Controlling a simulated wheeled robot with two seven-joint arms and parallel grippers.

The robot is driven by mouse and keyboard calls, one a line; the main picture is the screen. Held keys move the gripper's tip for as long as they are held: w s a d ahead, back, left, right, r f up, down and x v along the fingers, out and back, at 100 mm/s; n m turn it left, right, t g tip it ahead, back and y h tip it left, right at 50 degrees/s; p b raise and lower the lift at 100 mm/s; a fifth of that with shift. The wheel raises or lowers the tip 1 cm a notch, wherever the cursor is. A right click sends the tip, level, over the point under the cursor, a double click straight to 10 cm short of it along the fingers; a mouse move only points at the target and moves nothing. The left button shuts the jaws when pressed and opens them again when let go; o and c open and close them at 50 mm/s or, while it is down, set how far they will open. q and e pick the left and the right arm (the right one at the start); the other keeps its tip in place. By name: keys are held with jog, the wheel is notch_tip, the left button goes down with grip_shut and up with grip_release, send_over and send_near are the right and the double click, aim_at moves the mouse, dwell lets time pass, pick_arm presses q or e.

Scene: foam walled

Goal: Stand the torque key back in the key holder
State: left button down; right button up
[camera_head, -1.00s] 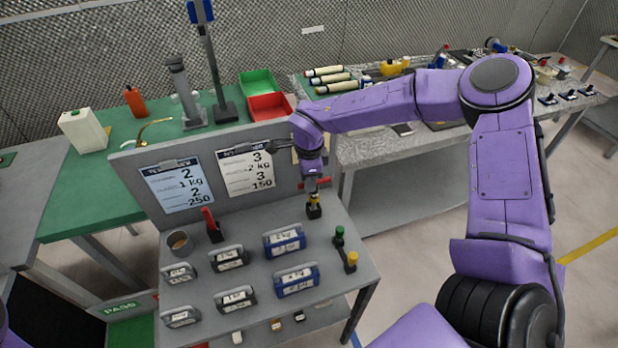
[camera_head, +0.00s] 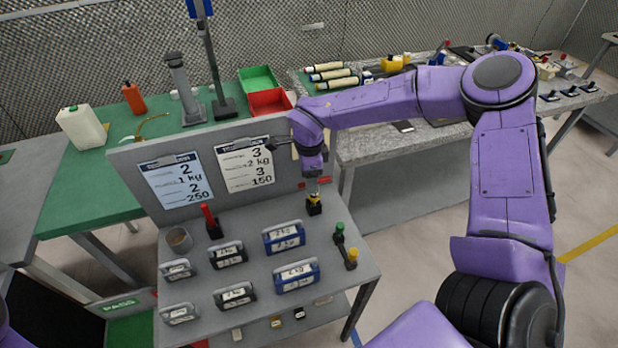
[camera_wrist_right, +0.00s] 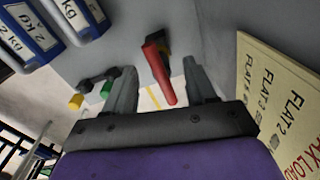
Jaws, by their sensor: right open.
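The torque key has a red bar handle (camera_wrist_right: 160,70), which lies between the spread fingers of my right gripper (camera_wrist_right: 163,88) in the right wrist view. Beyond it is a small black block with yellow (camera_wrist_right: 165,42), which looks like the key holder. In the head view the block (camera_head: 314,207) stands on the grey table near the back panel, directly below my right gripper (camera_head: 313,188). The gripper is open and points down. Fingers hide most of the handle there, so I cannot tell how deep the key sits. My left gripper is out of view.
A green-and-yellow-topped piece (camera_head: 345,250) is at the right. A cup (camera_head: 179,240) and a red-and-black item (camera_head: 211,222) are at the left. The panel (camera_head: 205,180) rises close behind the gripper.

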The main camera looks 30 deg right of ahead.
notch_tip(320, 180, up, 10)
jog(key=b, duration=0.1)
jog(key=shift+s+a+b, duration=0.2)
jog(key=shift+b, duration=0.2)
jog(key=shift+f, duration=0.15)
